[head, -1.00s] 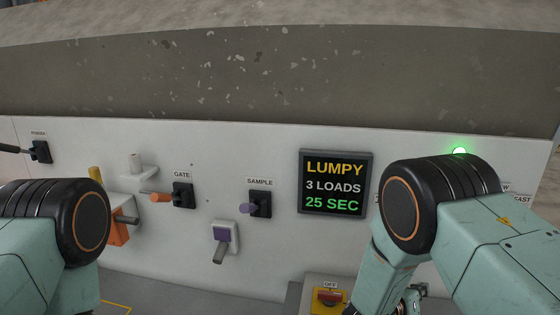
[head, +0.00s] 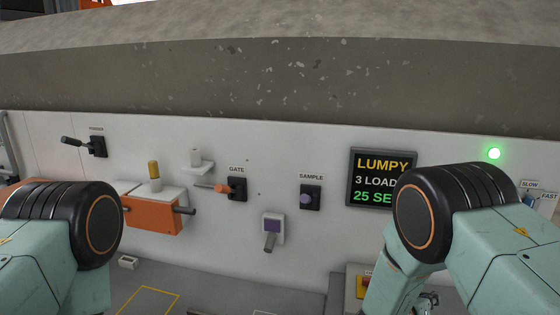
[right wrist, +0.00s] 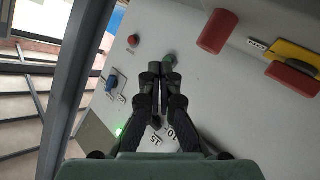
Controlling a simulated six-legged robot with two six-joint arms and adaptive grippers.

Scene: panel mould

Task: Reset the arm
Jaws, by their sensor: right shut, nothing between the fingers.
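My right arm comes in from the right in the head view, with its black joint in front of the panel. A small part of my right gripper (head: 428,300) shows low at the bottom edge, partly hidden by the arm. In the right wrist view my right gripper (right wrist: 160,72) is shut and empty, its fingers together in front of the pale panel (right wrist: 195,95). A dark green knob (right wrist: 170,60) appears just beyond the fingertips; I cannot tell whether they touch. My left arm stands at the left of the head view; its gripper is out of the picture.
The panel carries a gate lever (head: 222,188), a sample knob (head: 306,198), an orange box (head: 152,215) and a screen (head: 381,166) reading LUMPY, 3 LOADS, partly covered by my right arm. A green lamp (head: 494,153) glows. A blue switch (right wrist: 112,82) and red button (right wrist: 133,40) are near the gripper.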

